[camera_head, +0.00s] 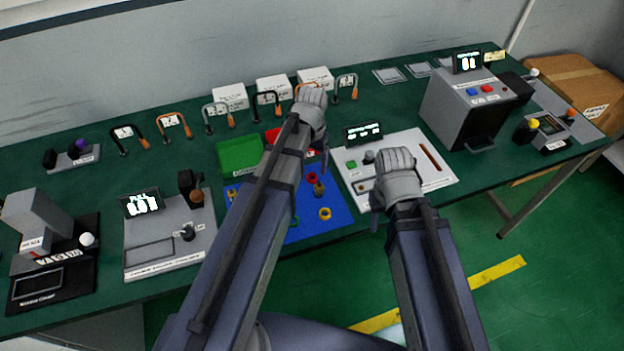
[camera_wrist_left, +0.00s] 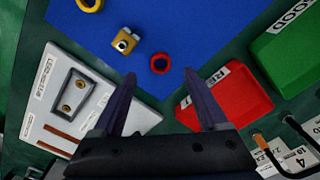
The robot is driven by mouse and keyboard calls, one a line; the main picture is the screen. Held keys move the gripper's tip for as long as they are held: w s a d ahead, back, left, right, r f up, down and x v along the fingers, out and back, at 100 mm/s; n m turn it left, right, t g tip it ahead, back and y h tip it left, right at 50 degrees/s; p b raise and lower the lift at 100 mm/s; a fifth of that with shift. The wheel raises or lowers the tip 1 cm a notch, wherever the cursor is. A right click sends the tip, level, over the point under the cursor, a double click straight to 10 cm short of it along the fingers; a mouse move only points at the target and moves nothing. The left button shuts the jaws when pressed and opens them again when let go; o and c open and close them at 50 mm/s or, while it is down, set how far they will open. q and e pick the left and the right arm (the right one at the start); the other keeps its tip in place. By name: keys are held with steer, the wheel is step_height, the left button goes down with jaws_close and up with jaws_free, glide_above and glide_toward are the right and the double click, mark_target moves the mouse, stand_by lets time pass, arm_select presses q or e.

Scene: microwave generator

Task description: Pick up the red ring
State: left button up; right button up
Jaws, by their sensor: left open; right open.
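The red ring (camera_head: 312,177) lies on the blue mat (camera_head: 339,217), close to a brass-coloured part (camera_head: 319,191). In the left wrist view the red ring (camera_wrist_left: 160,71) lies flat on the blue mat (camera_wrist_left: 190,30), just beyond the space between my left fingertips. My left gripper (camera_wrist_left: 160,76) is open and empty, its two fingers pointing towards the mat, apart from the ring. In the head view the forearm and wrist of my left arm hide much of that gripper. My right gripper (camera_head: 378,218) is open at the white board's front edge, partly hidden by its wrist.
A yellow ring (camera_head: 325,214) lies on the mat. The red bin (camera_wrist_left: 235,95) and green bin (camera_wrist_left: 290,55) stand beside it. The white board (camera_head: 440,178) with a display is at the right. Boxed machines (camera_head: 465,110) and a row of padlock-like loops (camera_head: 217,115) surround the work area.

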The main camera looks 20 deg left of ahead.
mark_target(312, 179)
arm_select(q)
steer(key=shift+w+f+b, duration=0.15)
steer(key=shift+f+b, duration=2.4)
steer(key=shift+f, duration=0.1)
steer(key=shift+r, duration=0.1)
jaws_close()
